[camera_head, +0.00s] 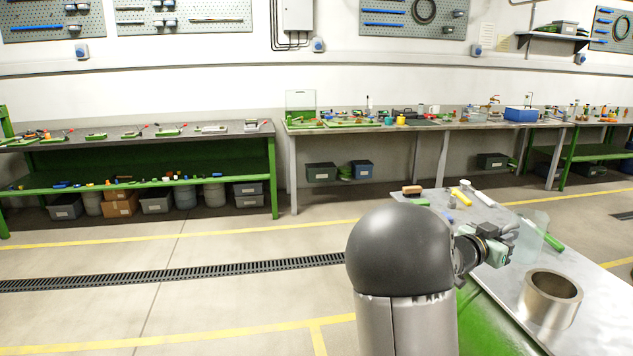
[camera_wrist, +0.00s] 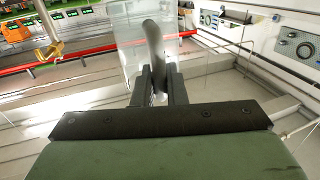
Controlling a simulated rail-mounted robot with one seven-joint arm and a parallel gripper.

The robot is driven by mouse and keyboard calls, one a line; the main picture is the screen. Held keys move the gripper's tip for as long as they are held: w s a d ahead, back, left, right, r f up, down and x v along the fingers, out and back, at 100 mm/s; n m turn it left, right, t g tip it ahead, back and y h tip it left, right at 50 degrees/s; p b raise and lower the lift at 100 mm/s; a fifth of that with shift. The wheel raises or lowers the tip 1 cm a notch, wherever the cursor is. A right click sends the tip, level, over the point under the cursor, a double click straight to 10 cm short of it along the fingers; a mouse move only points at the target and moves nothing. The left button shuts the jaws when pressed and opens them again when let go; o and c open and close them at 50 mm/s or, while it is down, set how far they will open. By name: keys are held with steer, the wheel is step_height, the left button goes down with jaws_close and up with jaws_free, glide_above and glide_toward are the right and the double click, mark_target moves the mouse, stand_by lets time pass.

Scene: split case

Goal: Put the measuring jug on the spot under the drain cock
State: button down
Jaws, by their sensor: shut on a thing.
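The measuring jug looks like a clear, see-through vessel with a grey handle. In the wrist view the jug (camera_wrist: 131,52) is upright ahead of my gripper (camera_wrist: 158,88), whose two fingers are shut on its handle. In the head view the jug (camera_head: 536,228) shows faintly beyond my gripper (camera_head: 512,238), over the grey bench at the right. I cannot tell how high its base is, or whether it touches the bench. A yellow fitting (camera_wrist: 48,51) on a grey pipe shows at the upper left of the wrist view; I cannot tell if it is the drain cock. The spot cannot be made out.
An open metal cylinder (camera_head: 551,297) stands on the grey bench (camera_head: 592,283) near my gripper. A green-handled tool (camera_head: 551,241), a yellow tool (camera_head: 461,196) and a brown brush (camera_head: 412,190) lie farther along it. Long cluttered benches line the back wall. The floor at left is clear.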

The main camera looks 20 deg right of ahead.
steer(key=w+a+f+n+t+y+p, duration=0.2)
steer(key=w+a+f+n+t+y, duration=0.45)
steer(key=a, duration=0.65)
steer(key=w+a+f+n+t+y+p, duration=0.1)
steer(key=w+a+f+n+t+p, duration=0.3)
steer(key=w+a+f, duration=0.7)
steer(key=s+a+f+n+t+y, duration=0.25)
steer(key=a+y, duration=0.25)
steer(key=a, duration=0.6)
steer(key=s+a+f+n+t+y, duration=0.25)
steer(key=a+f+y, duration=0.2)
steer(key=a, duration=0.75)
steer(key=shift+n+y, duration=0.4)
steer(key=shift+n, duration=0.05)
steer(key=s, duration=0.1)
steer(key=s+r, duration=0.2)
steer(key=s, duration=0.1)
steer(key=shift+r, duration=0.25)
